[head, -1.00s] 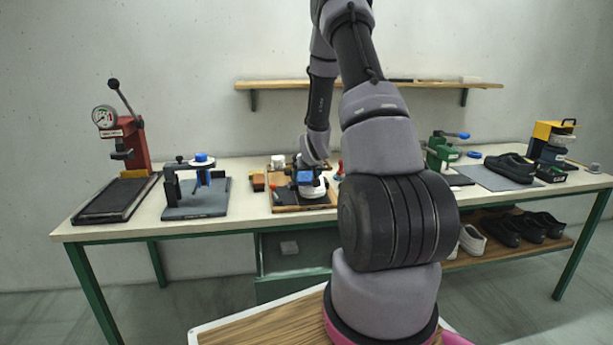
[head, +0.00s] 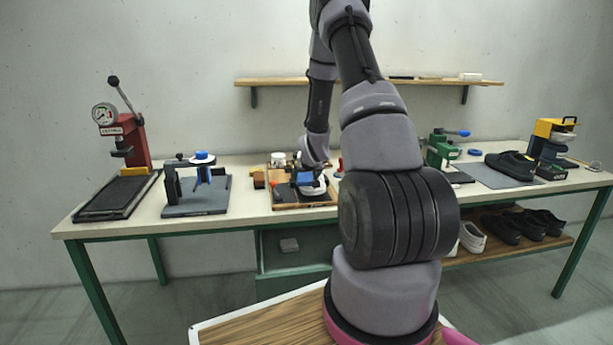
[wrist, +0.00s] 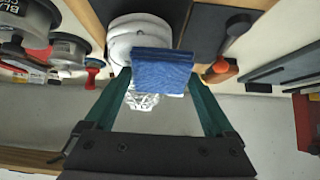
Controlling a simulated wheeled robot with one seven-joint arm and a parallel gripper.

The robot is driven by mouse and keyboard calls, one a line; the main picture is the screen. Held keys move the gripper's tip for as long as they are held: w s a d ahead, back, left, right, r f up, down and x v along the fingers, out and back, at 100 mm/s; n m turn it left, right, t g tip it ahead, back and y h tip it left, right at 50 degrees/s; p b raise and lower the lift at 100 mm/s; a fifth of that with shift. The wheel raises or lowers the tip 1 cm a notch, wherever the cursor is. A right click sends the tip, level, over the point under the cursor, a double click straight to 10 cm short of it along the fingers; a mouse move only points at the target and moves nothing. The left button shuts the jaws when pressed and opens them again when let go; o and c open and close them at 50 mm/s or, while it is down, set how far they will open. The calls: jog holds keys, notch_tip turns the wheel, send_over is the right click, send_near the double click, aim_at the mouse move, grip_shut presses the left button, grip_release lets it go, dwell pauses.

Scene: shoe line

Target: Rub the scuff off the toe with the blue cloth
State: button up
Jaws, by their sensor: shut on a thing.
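The blue cloth (wrist: 162,74) looks like a thick folded pad. It sits between the green fingertips of my gripper (wrist: 160,84), which is shut on it. In the head view the blue (head: 307,179) shows over the wooden tray (head: 290,207) at the middle of the bench. I cannot tell whether the cloth touches the tray. A black shoe (head: 511,164) lies on a grey mat (head: 492,178) at the right of the bench, well apart from my gripper. Its scuff is too small to make out.
A white rounded thing (wrist: 143,34) is just beyond the cloth. Tins (wrist: 22,22) and an orange-handled tool (wrist: 221,70) lie to its sides. A red press (head: 133,145) and a grey fixture (head: 197,205) stand left; green (head: 441,152) and yellow (head: 551,140) devices flank the shoe.

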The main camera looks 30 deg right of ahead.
aim_at(321, 178)
jog(key=shift+s+d+r, duration=0.1)
jog(key=shift+s+d, duration=0.15)
jog(key=shift+d, duration=0.5)
jog(key=shift+s+d, duration=0.2)
jog(key=shift+d, duration=0.55)
jog(key=shift+s+d, duration=0.2)
jog(key=shift+d, duration=0.55)
jog(key=shift+s+d, duration=0.2)
jog(key=shift+d, duration=0.55)
jog(key=shift+w+a, duration=0.3)
jog(key=shift+a, duration=0.7)
jog(key=shift+w+a, duration=0.25)
jog(key=shift+a, duration=0.8)
jog(key=shift+w+a, duration=0.3)
jog(key=shift+a, duration=0.7)
jog(key=shift+s+a+r, duration=0.1)
jog(key=shift+s+r, duration=0.3)
jog(key=shift+r, duration=0.5)
jog(key=shift+s+a+r, duration=0.1)
jog(key=shift+s+r, duration=0.25)
jog(key=shift+r, duration=0.55)
jog(key=shift+s+a+r, duration=0.1)
jog(key=shift+s+r, duration=0.3)
jog(key=shift+r, duration=0.5)
jog(key=r, duration=0.1)
jog(key=s+r, duration=0.1)
jog(key=shift+s+a+r, duration=0.1)
jog(key=shift+a+r, duration=0.05)
jog(key=shift+r, duration=0.2)
